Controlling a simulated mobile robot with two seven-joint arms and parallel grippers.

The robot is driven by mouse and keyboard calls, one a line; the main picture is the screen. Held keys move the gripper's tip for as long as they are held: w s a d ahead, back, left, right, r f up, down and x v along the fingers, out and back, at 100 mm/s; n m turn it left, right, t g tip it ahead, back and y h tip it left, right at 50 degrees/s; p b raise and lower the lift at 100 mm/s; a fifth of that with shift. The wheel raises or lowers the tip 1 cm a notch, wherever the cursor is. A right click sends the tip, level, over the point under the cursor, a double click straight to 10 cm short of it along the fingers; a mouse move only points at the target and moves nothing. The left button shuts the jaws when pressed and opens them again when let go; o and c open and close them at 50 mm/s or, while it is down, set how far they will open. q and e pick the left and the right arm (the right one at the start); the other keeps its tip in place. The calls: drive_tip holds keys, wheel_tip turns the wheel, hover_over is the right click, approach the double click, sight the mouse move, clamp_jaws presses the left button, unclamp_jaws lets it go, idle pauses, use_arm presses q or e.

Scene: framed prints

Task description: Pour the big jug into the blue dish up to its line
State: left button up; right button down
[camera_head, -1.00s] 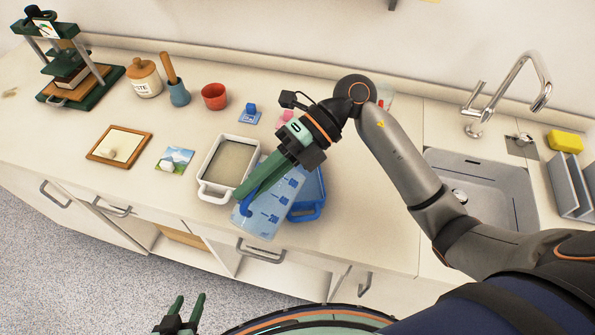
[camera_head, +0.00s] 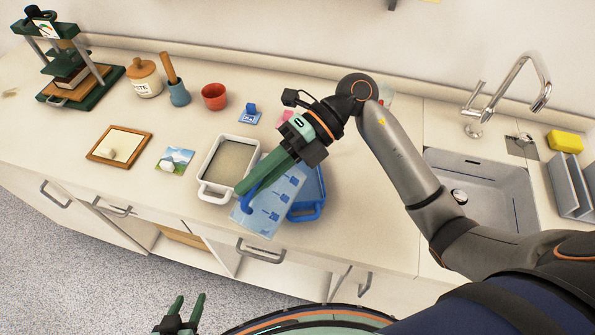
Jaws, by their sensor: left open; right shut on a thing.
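The big jug (camera_head: 268,212) is translucent pale blue with darker blue marks on its side. My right gripper (camera_head: 246,190) is shut on its blue handle. The jug is tilted and held over the near left part of the blue dish (camera_head: 308,208), hiding much of it. The dish's line, the level inside it and any stream cannot be made out. My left gripper (camera_head: 186,312) is open and empty, low in front of the counter.
A white dish (camera_head: 205,187) with greyish contents stands just left of the jug. A framed board (camera_head: 100,150), a small picture (camera_head: 176,158), a red cup (camera_head: 214,97), a jar (camera_head: 146,82) and a press (camera_head: 75,75) stand further left. A sink (camera_head: 490,185) lies right.

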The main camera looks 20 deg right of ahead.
drive_tip(key=shift+w+d+y+b, duration=0.5)
drive_tip(key=shift+w+d, duration=0.15)
drive_tip(key=shift+d, duration=0.15)
idle(1.1)
